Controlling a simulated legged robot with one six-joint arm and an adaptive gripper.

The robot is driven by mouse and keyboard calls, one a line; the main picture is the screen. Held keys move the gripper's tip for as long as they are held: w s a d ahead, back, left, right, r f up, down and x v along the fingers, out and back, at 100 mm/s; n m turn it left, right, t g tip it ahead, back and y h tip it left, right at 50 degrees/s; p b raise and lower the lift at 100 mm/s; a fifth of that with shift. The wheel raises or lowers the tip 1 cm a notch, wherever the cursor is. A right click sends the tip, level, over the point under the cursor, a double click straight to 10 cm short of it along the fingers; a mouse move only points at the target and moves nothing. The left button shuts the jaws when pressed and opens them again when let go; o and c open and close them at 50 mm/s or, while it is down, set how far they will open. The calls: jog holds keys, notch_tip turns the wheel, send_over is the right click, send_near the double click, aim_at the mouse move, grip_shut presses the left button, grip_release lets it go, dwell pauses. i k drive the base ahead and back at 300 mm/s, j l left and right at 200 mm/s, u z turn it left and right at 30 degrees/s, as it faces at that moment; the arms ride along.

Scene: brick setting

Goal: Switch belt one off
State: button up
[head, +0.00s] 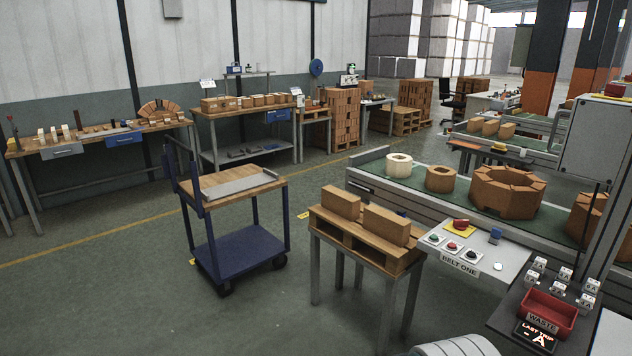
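The belt one control panel (512,254) is a pale slanted plate at the right, with the label "BELT ONE" (460,263) on its front edge. On it are a green button (434,238), a red button (451,246) and a black knob or button (471,254) in a row. Behind them is a red mushroom button (460,223) on a yellow plate. A blue part (495,235) and a small pale round light or button (498,266) are at its right. The green conveyor (415,183) runs behind the panel. My gripper is not in view.
A pallet-topped stand with two bricks (385,224) stands left of the panel. A red waste bin (546,311) is at its right, near a "LAST TRIP A" display (535,337). A blue trolley (240,250) stands farther left. The floor at the lower left is clear.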

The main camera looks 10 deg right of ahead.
aim_at(460, 224)
jog(key=i+l+z, duration=0.25)
jog(key=i+z, duration=0.2)
jog(key=i+l+z, duration=0.1)
jog(key=i+z, duration=0.25)
jog(key=z, duration=0.15)
